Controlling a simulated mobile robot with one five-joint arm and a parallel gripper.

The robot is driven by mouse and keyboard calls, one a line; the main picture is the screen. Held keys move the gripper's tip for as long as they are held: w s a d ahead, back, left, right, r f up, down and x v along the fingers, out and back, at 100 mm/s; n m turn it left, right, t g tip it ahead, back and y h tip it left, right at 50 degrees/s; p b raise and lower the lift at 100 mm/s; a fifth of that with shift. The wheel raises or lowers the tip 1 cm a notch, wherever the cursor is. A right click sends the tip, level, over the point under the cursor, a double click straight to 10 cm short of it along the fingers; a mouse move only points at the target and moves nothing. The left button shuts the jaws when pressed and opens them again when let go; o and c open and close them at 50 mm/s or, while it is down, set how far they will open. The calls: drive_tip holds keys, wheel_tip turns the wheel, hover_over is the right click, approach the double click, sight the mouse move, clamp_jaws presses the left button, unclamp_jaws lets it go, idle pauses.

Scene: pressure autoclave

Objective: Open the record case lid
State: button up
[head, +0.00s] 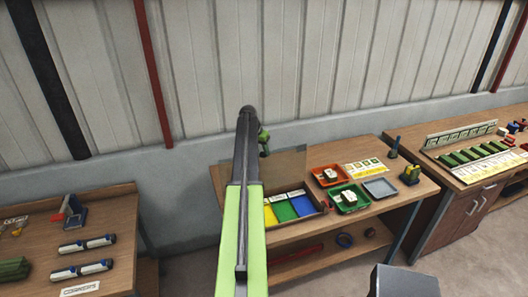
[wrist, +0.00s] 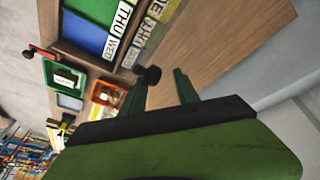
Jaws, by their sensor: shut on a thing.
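The record case (head: 322,208) stands on the middle bench, with green, blue and yellow sections inside. Its brownish see-through lid (head: 288,165) is raised behind the sections, tilted up toward the wall. My gripper (head: 264,142) is at the lid's upper edge, largely hidden by my arm. In the wrist view its green fingers (wrist: 160,92) stand a little apart, beside a dark round knob (wrist: 148,75). It is shut on the lid; the exact contact is not clear. The case's blue and green sections (wrist: 85,32) and day labels show at the wrist view's upper left.
Red, green and grey trays (head: 380,187) stand right of the case. A left bench (head: 120,205) holds several cylinders, and a right cabinet (head: 475,190) holds a green rack. The ribbed wall is close behind the lid.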

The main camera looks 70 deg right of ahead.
drive_tip(key=o, duration=0.4)
drive_tip(key=shift+w+a+f, duration=0.25)
drive_tip(key=shift+w+f, duration=0.05)
drive_tip(key=shift+w, duration=0.4)
drive_tip(key=shift+s, duration=0.2)
drive_tip(key=shift+d+f, duration=0.15)
drive_tip(key=shift+f, duration=0.05)
drive_tip(key=p+v, duration=1.2)
drive_tip(key=shift+s+d+r, duration=0.1)
drive_tip(key=shift+r, duration=0.1)
drive_tip(key=shift+d, duration=0.1)
